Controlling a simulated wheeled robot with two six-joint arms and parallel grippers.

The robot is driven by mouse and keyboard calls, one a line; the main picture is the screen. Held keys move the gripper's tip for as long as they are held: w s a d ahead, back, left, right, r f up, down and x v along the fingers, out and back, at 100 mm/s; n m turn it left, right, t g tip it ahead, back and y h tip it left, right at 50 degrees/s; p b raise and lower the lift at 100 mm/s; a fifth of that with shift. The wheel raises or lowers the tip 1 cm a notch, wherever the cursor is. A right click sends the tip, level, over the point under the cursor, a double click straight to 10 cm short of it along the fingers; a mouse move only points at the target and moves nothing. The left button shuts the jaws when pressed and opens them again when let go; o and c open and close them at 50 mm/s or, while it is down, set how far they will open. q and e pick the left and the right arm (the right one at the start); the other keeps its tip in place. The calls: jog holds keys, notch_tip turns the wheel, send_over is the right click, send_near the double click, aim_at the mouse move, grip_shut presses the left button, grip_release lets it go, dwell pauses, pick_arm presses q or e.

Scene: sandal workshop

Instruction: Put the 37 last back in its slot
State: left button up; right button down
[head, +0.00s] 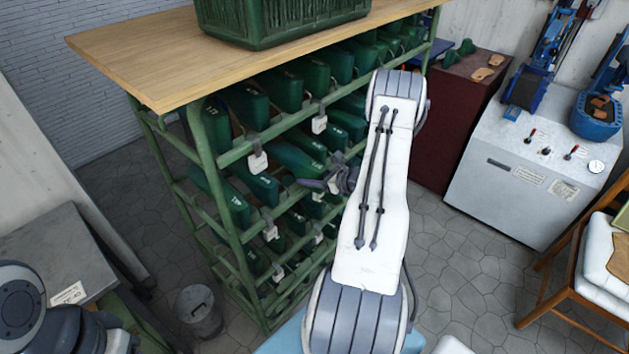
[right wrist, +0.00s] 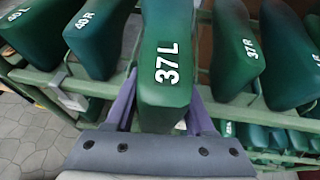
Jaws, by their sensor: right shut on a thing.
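The green last marked 37 L (right wrist: 166,60) is upright in the middle of the right wrist view. My right gripper (right wrist: 160,112) is shut on its near end, with one purple finger on each side. The last lies in line with its neighbours at the rack; whether it rests on the rails I cannot tell. In the head view my right gripper (head: 326,184) is at the front of the green rack (head: 213,150), at a middle tier. My arm hides part of the rack there. My left gripper is out of view.
The last marked 37 R (right wrist: 236,52) is close on the right. The 40 R last (right wrist: 98,38) and 40 L last (right wrist: 45,28) are on the left. A green crate (head: 285,25) stands on the wooden top (head: 150,65). A bin (head: 199,310) stands on the floor.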

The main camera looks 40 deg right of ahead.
jog(key=w+d+r+b+x, duration=0.1)
jog(key=b+x, duration=0.2)
jog(key=x, duration=0.6)
jog(key=shift+w, duration=0.35)
dwell(0.7)
jog(key=shift+f+b, duration=0.3)
dwell(0.9)
jog(key=shift+c, duration=0.9)
grip_release()
jog(key=shift+a, duration=0.1)
jog(key=shift+s, duration=0.1)
jog(key=b+v, duration=0.1)
jog(key=v, duration=0.9)
jog(key=shift+s+r, duration=0.1)
jog(key=shift+s, duration=0.1)
